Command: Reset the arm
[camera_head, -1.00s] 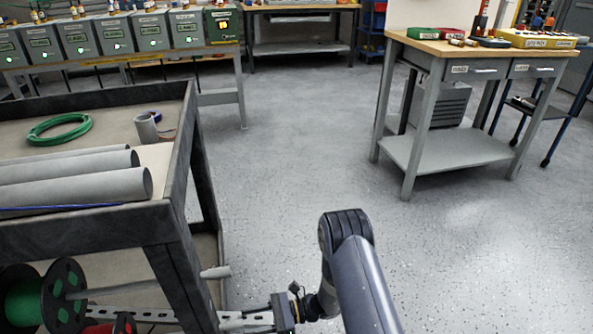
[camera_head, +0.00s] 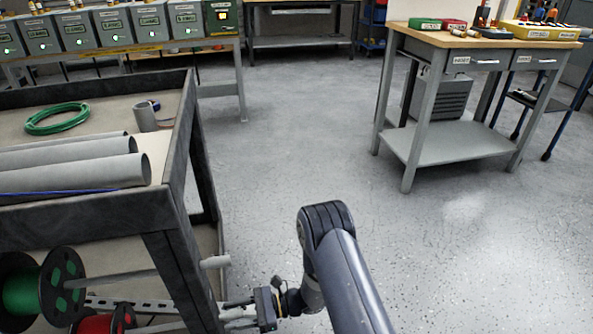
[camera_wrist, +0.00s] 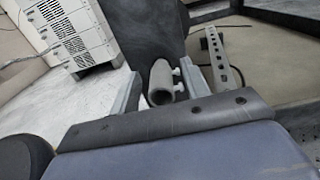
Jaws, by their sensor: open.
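My gripper (camera_head: 238,309) is low beside the near right leg of the dark cart (camera_head: 176,175), at the bottom of the head view. In the wrist view its two grey fingers stand apart and my gripper (camera_wrist: 160,88) is open. A grey tube end (camera_wrist: 161,80) shows between or just beyond the fingers; I cannot tell its exact distance. It looks like the end of the spool rod (camera_head: 214,262) at the cart's lower level. A perforated metal strip (camera_wrist: 221,62) lies right of the fingers. Nothing is clearly held.
The cart carries grey pipes (camera_head: 75,170) and a green cable coil (camera_head: 56,119). A green spool (camera_head: 22,292) and a red spool (camera_head: 98,324) sit below. A workbench (camera_head: 440,140) stands at right, grey boxes (camera_head: 150,24) at back left. The middle floor is clear.

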